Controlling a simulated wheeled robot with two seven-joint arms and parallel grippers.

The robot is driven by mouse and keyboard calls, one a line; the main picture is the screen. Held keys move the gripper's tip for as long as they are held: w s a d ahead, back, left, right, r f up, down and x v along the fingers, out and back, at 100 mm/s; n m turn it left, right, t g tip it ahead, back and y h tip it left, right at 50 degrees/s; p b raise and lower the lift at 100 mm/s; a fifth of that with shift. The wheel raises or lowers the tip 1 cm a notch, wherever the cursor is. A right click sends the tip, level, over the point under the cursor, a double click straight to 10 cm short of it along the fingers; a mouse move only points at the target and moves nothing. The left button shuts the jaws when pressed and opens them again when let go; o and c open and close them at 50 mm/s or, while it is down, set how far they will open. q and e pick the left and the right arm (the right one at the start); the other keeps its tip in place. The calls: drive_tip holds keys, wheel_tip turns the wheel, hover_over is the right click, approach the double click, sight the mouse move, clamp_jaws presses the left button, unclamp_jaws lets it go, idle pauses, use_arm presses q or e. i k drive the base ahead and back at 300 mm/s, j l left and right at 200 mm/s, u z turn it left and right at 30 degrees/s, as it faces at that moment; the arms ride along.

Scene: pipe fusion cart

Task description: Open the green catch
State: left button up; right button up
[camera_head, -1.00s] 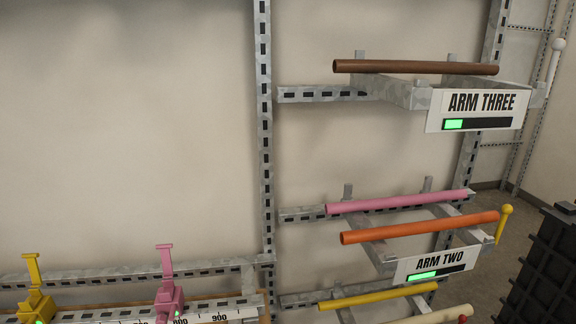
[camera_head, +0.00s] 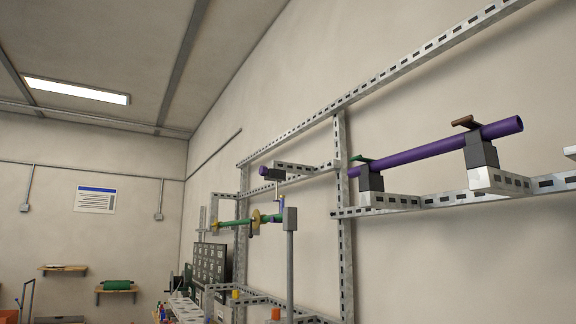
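A small dark green catch (camera_head: 361,160) sits on top of a dark grey clamp block (camera_head: 371,182) around a long purple pipe (camera_head: 420,149). The block stands on a perforated metal bracket on the wall. At this size I cannot tell whether the green catch is open or closed. A similar brown catch (camera_head: 466,122) is on a second grey block (camera_head: 481,151) further right along the pipe. Neither of my grippers is in view.
A grey post (camera_head: 290,262) stands left of the clamps, with a green rod (camera_head: 235,222) carrying yellowish discs near its top. A dark panel (camera_head: 210,262) and small shelves are at the back left. The wall above the pipe is bare apart from a sloping rail (camera_head: 420,63).

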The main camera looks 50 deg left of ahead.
sight(358, 157)
drive_tip(key=u, duration=1.2)
drive_tip(key=z, duration=0.4)
drive_tip(key=i+j+z, duration=0.15)
drive_tip(key=j+z, duration=0.15)
drive_tip(key=i+j+z, duration=0.1)
drive_tip(key=j+z, duration=0.2)
drive_tip(key=j, duration=0.15)
drive_tip(key=i+j+z, duration=0.1)
drive_tip(key=j+z, duration=0.2)
drive_tip(key=j, duration=0.1)
